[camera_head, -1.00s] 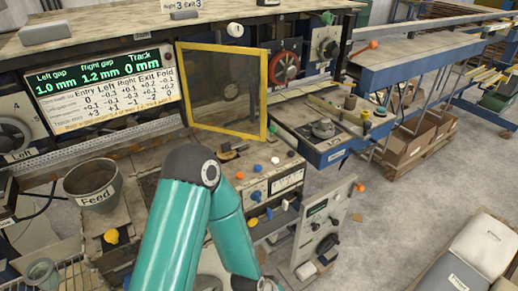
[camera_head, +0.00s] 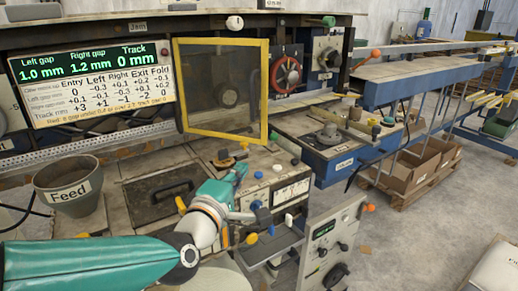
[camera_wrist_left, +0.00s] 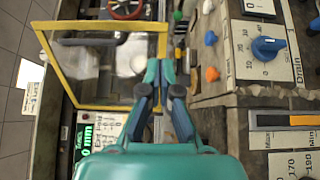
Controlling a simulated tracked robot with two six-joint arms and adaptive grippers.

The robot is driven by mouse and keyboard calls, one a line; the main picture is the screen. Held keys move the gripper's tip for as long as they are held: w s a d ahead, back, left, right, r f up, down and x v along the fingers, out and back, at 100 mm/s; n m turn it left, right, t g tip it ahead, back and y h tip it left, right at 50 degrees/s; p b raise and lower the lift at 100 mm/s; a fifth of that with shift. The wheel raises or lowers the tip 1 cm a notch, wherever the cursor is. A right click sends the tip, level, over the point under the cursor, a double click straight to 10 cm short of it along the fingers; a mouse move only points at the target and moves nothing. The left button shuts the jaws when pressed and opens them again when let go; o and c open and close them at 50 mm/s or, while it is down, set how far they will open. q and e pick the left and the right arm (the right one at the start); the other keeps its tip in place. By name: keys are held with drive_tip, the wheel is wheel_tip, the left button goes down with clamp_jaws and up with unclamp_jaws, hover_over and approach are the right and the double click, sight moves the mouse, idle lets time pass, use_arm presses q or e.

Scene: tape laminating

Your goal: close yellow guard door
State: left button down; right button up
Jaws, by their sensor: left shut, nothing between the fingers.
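The yellow guard door (camera_head: 222,134), a clear pane in a yellow frame, stands upright right of the display. It appears angled outward, with its right edge nearer to me. My left gripper (camera_head: 241,167) is shut and empty, just below the door's lower right part. In the left wrist view, the door's frame (camera_wrist_left: 105,26) fills the upper left. The shut fingertips (camera_wrist_left: 160,72) overlap its edge there; I cannot tell whether they touch it. My right gripper is not in view.
A dark hatch with a black handle (camera_head: 172,190) lies below the door. Colored knobs and a control panel (camera_head: 290,191) are right of the gripper.

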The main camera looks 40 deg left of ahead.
sight(263, 141)
use_arm(q)
drive_tip(key=p+x, duration=0.3)
drive_tip(key=x, duration=0.9)
drive_tip(key=shift+w+a+p, duration=0.1)
drive_tip(key=shift+w+p, duration=0.15)
drive_tip(key=shift+p, duration=0.1)
drive_tip(key=shift+w, duration=0.2)
drive_tip(key=shift+a, duration=0.2)
drive_tip(key=shift+d, duration=0.1)
drive_tip(key=shift+f, duration=0.1)
